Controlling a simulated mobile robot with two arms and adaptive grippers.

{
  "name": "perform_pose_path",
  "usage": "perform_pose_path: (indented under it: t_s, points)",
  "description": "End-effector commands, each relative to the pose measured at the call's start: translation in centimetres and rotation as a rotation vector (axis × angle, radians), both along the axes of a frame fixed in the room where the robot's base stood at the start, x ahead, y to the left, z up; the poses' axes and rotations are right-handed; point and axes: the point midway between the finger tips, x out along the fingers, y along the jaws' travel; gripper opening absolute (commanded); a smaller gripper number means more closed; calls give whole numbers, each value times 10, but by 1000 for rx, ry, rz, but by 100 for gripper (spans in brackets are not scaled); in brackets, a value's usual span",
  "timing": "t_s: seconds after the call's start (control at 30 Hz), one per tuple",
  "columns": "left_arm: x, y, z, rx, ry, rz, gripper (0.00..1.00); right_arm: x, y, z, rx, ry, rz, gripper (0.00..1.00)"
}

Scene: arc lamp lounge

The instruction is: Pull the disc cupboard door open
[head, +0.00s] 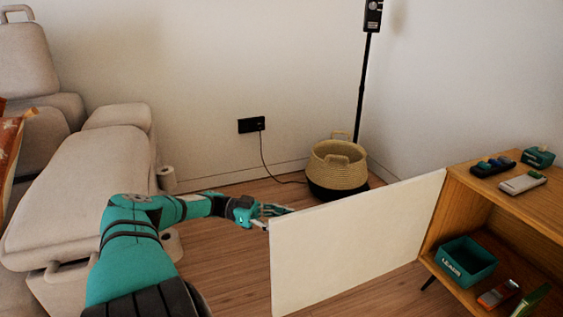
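The white cupboard door (350,243) stands swung out from the left side of the wooden cupboard (455,215). Its flat face is toward me and its free edge is at the left. My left gripper (270,212) is at the upper corner of that free edge, with its fingers pointing right. The door hides part of the fingers, so I cannot tell whether they touch it or grip it. No handle shows on the visible face. My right gripper is not in view.
Inside the open cupboard are a teal bin (466,262) and several cases. Small items and a teal box (538,157) sit on top. A woven basket (338,168) stands behind the door by a black pole (362,85). A beige sofa (85,180) is at left.

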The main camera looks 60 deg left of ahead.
Motion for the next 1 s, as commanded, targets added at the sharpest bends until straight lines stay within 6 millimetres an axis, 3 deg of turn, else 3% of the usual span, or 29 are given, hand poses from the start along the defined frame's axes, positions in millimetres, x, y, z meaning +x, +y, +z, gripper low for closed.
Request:
perform_pose_path:
  t_s: [0.23,0.63,1.0]
  points:
    - [-4,8,1,0,-2,4,38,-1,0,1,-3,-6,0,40]
    - [-39,53,1,1,-4,7,38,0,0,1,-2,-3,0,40]
    - [-48,61,0,-1,0,3,38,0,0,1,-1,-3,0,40]
